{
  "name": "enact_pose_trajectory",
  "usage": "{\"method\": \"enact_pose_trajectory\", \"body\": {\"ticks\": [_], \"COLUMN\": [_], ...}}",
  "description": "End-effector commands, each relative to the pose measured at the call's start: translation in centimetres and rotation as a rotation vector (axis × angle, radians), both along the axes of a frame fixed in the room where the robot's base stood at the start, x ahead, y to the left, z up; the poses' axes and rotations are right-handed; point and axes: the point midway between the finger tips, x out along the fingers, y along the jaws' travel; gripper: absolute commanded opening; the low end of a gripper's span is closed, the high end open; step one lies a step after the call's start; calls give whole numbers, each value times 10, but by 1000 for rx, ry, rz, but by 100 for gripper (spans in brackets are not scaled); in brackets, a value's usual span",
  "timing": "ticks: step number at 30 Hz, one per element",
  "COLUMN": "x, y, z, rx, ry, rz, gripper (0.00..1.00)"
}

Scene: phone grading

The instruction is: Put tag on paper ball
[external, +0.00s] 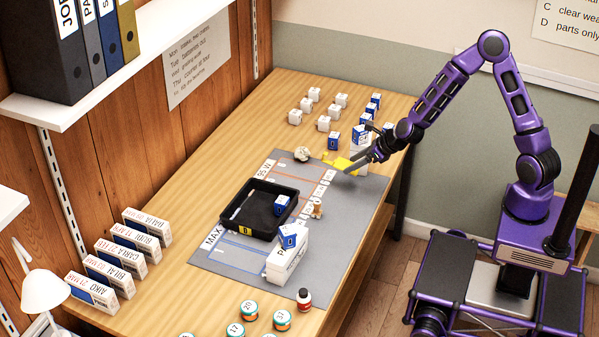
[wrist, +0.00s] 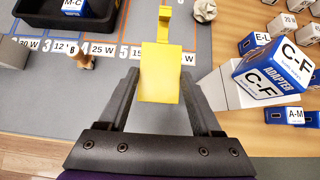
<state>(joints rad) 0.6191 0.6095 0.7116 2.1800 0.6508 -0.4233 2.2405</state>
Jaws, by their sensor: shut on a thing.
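The paper ball (external: 302,153) is a small crumpled white lump near the far end of the grey mat (external: 240,262). It also shows at the top of the wrist view (wrist: 204,11). The yellow tag (external: 341,163) is a flat piece with a narrow hooked end. My gripper (wrist: 160,98) is shut on the tag's wide end, and the narrow end points away from my gripper in the wrist view (wrist: 163,30). The tag is apart from the ball in the wrist view. I cannot tell how high the tag is above the mat.
A black tray (external: 240,222) holding a blue-and-white box sits on the mat. A white block with a blue adapter box (wrist: 265,75) stands right of my gripper in the wrist view. Several small boxes (external: 333,140) stand at the far end. A wooden peg (external: 317,209) stands near the tray.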

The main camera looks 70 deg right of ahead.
Motion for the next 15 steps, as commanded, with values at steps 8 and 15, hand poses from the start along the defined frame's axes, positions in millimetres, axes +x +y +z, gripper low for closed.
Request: {"method": "enact_pose_trajectory", "body": {"ticks": [8, 15], "x": [-40, -40], "y": [0, 0], "z": [3, 38], "rx": [-1, -6], "ry": [0, 1], "rz": [-22, -21], "gripper": [6, 6]}}
